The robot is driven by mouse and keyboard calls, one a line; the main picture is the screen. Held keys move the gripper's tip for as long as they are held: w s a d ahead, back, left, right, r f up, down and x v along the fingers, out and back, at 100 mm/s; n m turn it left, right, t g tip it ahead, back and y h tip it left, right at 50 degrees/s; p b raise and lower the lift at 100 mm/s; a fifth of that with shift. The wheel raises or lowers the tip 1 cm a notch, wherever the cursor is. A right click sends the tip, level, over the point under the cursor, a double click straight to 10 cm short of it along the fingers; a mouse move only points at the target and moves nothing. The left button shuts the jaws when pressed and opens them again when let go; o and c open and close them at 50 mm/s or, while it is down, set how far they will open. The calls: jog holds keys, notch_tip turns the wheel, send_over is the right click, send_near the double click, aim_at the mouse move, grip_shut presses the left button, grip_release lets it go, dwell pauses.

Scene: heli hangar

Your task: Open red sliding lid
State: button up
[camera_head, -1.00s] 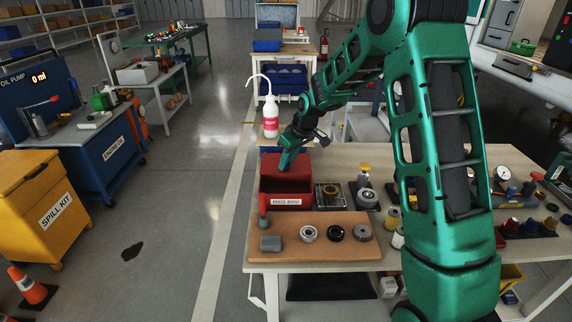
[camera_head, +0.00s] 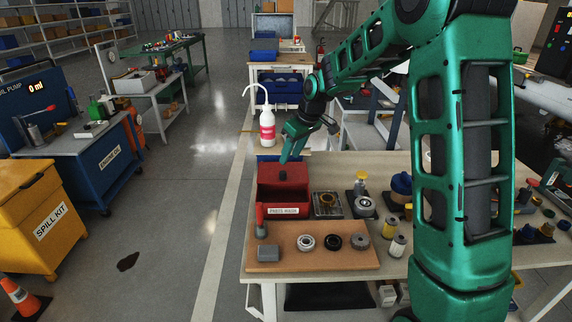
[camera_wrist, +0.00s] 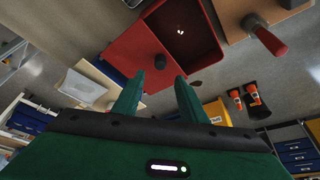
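The red box labelled "PARTS WASH" (camera_head: 292,210) stands on the near left of the workbench. Its red lid (camera_head: 296,176) covers the far part, and the near part shows an open, dark interior. In the wrist view, the lid (camera_wrist: 131,44) lies left of the open part of the box (camera_wrist: 221,50). A black knob (camera_wrist: 160,61) stands on the lid; it also shows small in the head view (camera_head: 283,177). My gripper (camera_head: 284,160) is above the far part of the box. In the wrist view, its fingers (camera_wrist: 159,77) are apart and empty, with the knob just beyond the fingertips.
A wooden board (camera_head: 318,261) with a red-handled tool (camera_head: 260,219) and several round parts lies in front of the box. A white bottle with a pink label (camera_head: 267,128) stands behind it. Metal parts (camera_head: 327,205) stand close on the right.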

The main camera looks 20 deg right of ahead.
jog(key=shift+v, duration=1)
jog(key=s+d+r+m+g+h, duration=0.1)
jog(key=s+d+m, duration=0.15)
jog(key=s, duration=0.45)
jog(key=s+d+r+m, duration=0.1)
jog(key=s+d+r, duration=0.1)
jog(key=s+d, duration=0.3)
jog(key=s+d+r+m+g+h, duration=0.1)
jog(key=s+d+m, duration=0.1)
jog(key=s, duration=0.6)
jog(key=s+d+f+m+g, duration=0.1)
jog(key=s+m, duration=0.2)
jog(key=s, duration=0.9)
jog(key=s+d+f+m+g, duration=0.1)
jog(key=s+m, duration=0.2)
jog(key=s, duration=1)
jog(key=shift+f, duration=0.4)
jog(key=shift+d, duration=0.15)
